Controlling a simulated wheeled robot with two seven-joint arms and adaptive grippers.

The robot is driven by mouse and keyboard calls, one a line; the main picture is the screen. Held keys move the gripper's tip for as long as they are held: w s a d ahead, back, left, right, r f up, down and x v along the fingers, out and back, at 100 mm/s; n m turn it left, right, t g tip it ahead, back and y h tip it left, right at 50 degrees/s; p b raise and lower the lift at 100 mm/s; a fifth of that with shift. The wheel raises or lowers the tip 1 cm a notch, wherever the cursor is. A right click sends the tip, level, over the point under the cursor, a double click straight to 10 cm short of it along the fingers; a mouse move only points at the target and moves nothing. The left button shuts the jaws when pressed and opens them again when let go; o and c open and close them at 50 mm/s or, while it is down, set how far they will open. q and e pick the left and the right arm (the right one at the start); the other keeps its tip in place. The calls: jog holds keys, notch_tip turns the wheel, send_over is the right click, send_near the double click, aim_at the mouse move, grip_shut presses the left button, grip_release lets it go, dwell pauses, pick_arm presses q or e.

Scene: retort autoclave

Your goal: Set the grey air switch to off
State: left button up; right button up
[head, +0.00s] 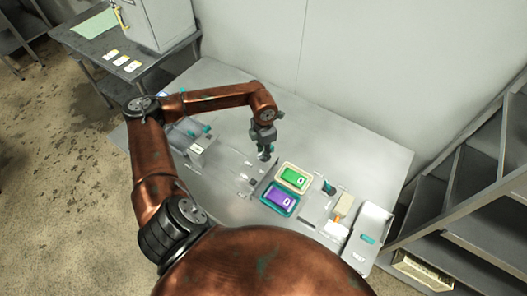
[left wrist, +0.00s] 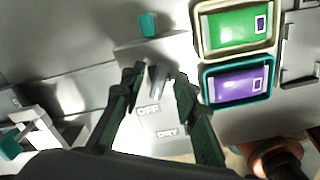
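In the left wrist view, a small grey lever (left wrist: 159,82) stands on a light grey panel (left wrist: 178,48). The labels OFF (left wrist: 148,110) and DRY (left wrist: 167,132) are on the surface below it. My left gripper (left wrist: 158,74) is open, with one dark finger on each side of the lever. I cannot tell whether either finger touches it. In the head view my left gripper (head: 265,150) points down over the grey worktop (head: 222,82), left of the green and purple trays, and hides the lever. My right gripper is not in view.
A cream-rimmed tray with a green pack (head: 293,178) and a teal-rimmed tray with a purple pack (head: 281,200) lie right of the gripper. A teal knob (left wrist: 148,24) is above the lever in the wrist view. Metal shelves (head: 470,190) stand at the right.

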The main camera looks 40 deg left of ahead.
pick_arm(q)
notch_tip(320, 180, up, 12)
dwell(0.5)
